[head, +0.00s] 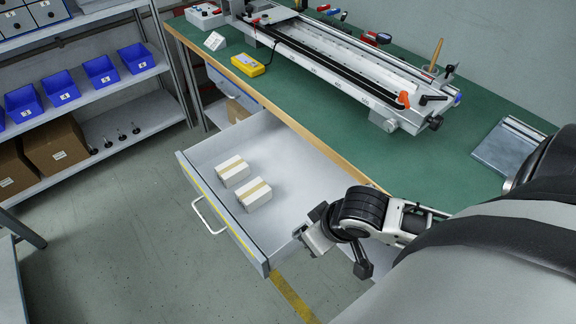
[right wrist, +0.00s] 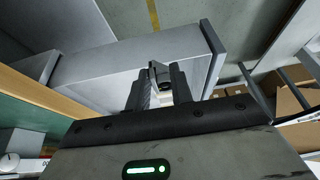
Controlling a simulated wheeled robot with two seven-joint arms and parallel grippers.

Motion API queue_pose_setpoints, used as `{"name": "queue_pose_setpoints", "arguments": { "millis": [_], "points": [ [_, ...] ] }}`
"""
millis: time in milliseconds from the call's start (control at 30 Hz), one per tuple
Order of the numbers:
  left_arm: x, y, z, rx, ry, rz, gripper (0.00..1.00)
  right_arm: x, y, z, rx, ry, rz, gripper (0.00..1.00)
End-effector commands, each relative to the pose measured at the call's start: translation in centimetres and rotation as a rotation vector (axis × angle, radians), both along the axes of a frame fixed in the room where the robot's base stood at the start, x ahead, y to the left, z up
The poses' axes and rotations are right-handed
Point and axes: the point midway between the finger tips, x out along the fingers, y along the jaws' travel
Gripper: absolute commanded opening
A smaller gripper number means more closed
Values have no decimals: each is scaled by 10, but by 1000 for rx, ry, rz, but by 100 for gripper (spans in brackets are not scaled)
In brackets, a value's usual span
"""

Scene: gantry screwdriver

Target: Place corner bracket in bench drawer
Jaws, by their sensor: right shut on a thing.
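The bench drawer (head: 310,165) is pulled out from under the green-topped bench, and its inside shows from above. My right gripper (head: 308,236) reaches in from the right, at the drawer's right side near its front end. In the right wrist view, its two dark fingers (right wrist: 159,88) are shut on a small dark piece, which seems to be the corner bracket (right wrist: 158,70). The fingers partly hide the bracket, so its shape is unclear. The drawer's grey wall (right wrist: 95,75) lies behind the fingertips. I cannot tell whether the bracket touches the drawer. My left gripper is not in view.
Two small taped cartons (head: 234,171) lie in the drawer's left part; the rest of its floor looks clear. A long rail fixture (head: 330,65) and a yellow meter (head: 248,65) sit on the bench (head: 440,165). Shelves with blue bins (head: 62,88) stand at left.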

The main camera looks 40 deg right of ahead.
Motion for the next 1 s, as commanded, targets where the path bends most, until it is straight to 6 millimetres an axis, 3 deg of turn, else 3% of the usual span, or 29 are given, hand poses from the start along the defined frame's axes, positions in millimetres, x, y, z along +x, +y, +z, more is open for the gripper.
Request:
{"name": "queue_pose_setpoints", "arguments": {
  "millis": [33,267,433,767,1000],
  "points": [
    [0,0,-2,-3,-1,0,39,15,-3,-6,-1,-5,-3,0],
    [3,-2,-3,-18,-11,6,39,72,-14,-32,0,-3,-5,0],
    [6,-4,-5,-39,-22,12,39,95,-18,-66,1,1,-4,0],
    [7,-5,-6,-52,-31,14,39,117,-22,-95,1,2,-1,0],
    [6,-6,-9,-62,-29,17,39,115,-22,-120,1,2,-1,0]
  ]
}}
